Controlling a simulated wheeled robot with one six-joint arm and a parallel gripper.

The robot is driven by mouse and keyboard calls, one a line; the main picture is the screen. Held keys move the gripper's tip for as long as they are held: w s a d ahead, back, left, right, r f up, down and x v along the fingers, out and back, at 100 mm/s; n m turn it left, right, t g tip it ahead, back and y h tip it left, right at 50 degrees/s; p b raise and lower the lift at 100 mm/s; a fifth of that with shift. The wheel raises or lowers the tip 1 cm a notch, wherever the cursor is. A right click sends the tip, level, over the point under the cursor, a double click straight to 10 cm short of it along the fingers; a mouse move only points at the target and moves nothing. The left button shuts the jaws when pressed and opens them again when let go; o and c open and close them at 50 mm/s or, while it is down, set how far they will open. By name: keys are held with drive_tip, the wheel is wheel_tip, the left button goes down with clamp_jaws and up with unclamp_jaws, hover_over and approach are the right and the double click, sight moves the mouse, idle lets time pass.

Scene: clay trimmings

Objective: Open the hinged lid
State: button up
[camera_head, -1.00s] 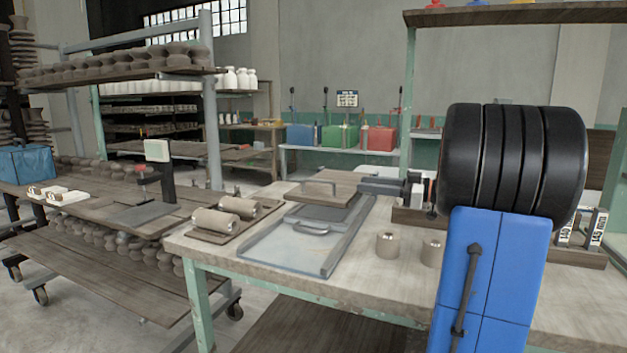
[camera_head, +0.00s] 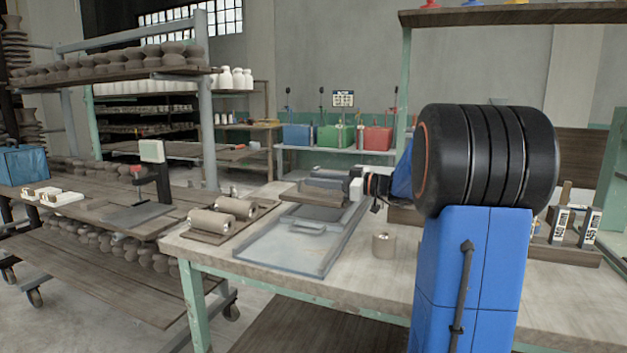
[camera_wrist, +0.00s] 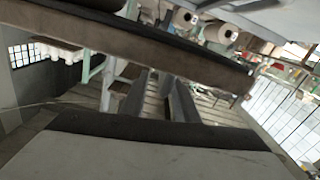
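A wooden lid-like board (camera_head: 318,198) sits at the back of a shallow grey tray (camera_head: 275,262) on the workbench. My gripper (camera_head: 325,182) reaches in from the right at the board's far side. In the wrist view a wooden slab (camera_wrist: 130,42), apparently this board, crosses the upper part, close to the fingertips. The two grey fingers of my gripper (camera_wrist: 155,85) stand apart with nothing seen between them. The board's hinge and top handle are not visible now, and whether the fingers touch it cannot be told.
Clay rolls (camera_head: 212,222) lie on a board to the left of the tray. A small clay cylinder (camera_head: 384,246) stands to its right. A wooden rack with labelled blocks (camera_head: 575,225) is farther right. The bench front (camera_head: 400,290) is clear.

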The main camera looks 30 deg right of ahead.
drive_tip(key=shift+w+a, duration=0.45)
drive_tip(key=shift+w, duration=0.1)
clamp_jaws()
drive_tip(key=shift+r, duration=0.3)
